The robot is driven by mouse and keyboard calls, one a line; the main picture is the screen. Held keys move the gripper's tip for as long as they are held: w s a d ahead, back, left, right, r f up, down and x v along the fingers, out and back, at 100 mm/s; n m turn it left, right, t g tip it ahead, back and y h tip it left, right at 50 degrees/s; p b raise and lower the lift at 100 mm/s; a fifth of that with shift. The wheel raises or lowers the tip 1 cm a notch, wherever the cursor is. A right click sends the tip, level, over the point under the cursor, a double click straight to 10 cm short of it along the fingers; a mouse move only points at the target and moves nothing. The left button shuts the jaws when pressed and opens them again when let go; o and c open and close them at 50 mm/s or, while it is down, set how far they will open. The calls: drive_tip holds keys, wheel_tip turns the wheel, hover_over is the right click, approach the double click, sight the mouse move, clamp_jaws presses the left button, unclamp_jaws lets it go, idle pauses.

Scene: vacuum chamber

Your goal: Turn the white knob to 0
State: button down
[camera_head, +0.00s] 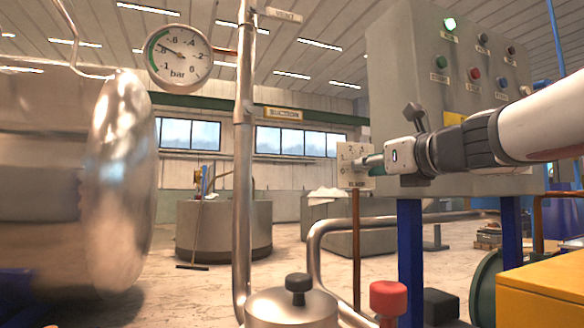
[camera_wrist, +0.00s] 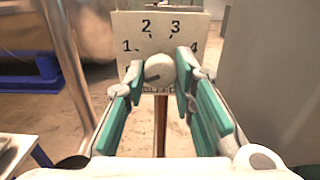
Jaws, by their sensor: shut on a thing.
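The white knob (camera_wrist: 157,68) is round and sits on a pale dial plate (camera_wrist: 143,30) with the numbers 1, 2, 3 and 4 around it. A dark line on the knob's face slants to the left and slightly down. My gripper (camera_wrist: 160,72) has a teal-padded finger on either side of the knob and is shut on it. In the head view the plate (camera_head: 347,152) stands on a thin brown post, and my gripper (camera_head: 376,162) reaches it from the right. There the fingers mostly hide the knob. The 0 mark cannot be made out in the wrist view.
A grey control box (camera_head: 400,85) with lamps and buttons stands behind my arm. A vertical metal pipe (camera_head: 243,180) and a round pressure gauge (camera_head: 180,58) are to the left. A red knob (camera_head: 388,298) and a black knob (camera_head: 299,284) are below.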

drive_tip(key=shift+f, duration=0.15)
drive_tip(key=c, duration=1.4)
unclamp_jaws()
drive_tip(key=shift+o, duration=0.2)
drive_tip(key=v, duration=1.2)
